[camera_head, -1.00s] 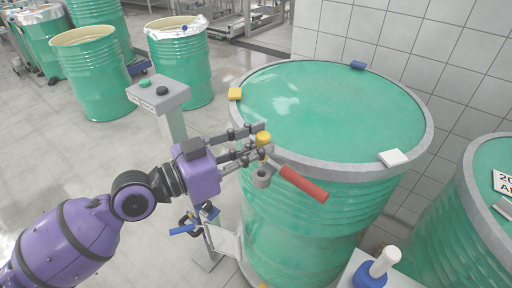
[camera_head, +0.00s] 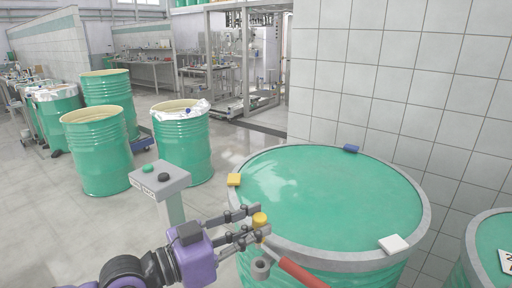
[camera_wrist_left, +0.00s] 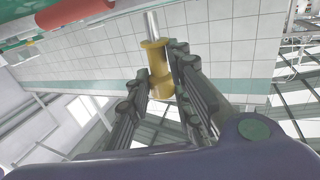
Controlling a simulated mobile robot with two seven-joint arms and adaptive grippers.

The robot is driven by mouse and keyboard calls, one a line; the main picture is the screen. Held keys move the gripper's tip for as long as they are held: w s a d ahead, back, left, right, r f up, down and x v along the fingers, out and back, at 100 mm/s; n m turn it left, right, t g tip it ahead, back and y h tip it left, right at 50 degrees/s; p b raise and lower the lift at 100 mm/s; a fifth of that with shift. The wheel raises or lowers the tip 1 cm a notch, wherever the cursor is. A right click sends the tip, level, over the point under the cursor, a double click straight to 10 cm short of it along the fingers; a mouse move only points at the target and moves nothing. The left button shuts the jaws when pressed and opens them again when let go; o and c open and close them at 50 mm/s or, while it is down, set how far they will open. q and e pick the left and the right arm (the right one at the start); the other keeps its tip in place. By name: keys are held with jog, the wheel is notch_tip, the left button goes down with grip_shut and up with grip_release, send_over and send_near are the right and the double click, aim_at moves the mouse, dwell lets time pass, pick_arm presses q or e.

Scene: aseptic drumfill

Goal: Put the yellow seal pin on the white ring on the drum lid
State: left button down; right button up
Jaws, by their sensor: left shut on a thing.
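The yellow seal pin (camera_head: 260,220) is held between the fingers of my left gripper (camera_head: 247,226), at the near left rim of the large green drum. In the left wrist view the pin (camera_wrist_left: 156,70) is a flanged yellow body with a pale metal shaft, between the dark fingers. The green drum lid (camera_head: 325,190) has a grey rim. I see no other clear white ring on the lid. My right gripper is not in view.
Yellow (camera_head: 234,180), blue (camera_head: 351,148) and white (camera_head: 393,244) blocks sit on the lid rim. A button post (camera_head: 160,180) stands left of the drum. Another green drum (camera_head: 490,250) is at right; a tiled wall is behind. The lid's middle is clear.

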pick_arm(q)
jog(key=shift+w+r+n+t, duration=0.1)
jog(key=shift+r+n+t, duration=0.2)
jog(key=shift+r, duration=0.35)
jog(key=shift+r+n+t+y, duration=0.3)
jog(key=shift+t+y, duration=0.1)
jog(key=shift+t, duration=0.1)
pick_arm(e)
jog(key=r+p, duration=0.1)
jog(key=p, duration=0.1)
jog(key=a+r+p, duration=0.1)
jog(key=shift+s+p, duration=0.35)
jog(key=shift+p, duration=0.05)
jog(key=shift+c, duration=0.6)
pick_arm(q)
jog(key=s+a+f+n+t+y, duration=0.3)
jog(key=s+a+f+n+y, duration=0.1)
jog(key=a+y, duration=0.3)
jog(key=s+a+f+n+t+y, duration=0.3)
jog(key=s+a+f+n+y, duration=0.2)
jog(key=a, duration=0.4)
jog(key=shift+s+a+n+t+y, duration=0.3)
jog(key=shift+s+n+y, duration=0.3)
jog(key=shift+s+y, duration=0.45)
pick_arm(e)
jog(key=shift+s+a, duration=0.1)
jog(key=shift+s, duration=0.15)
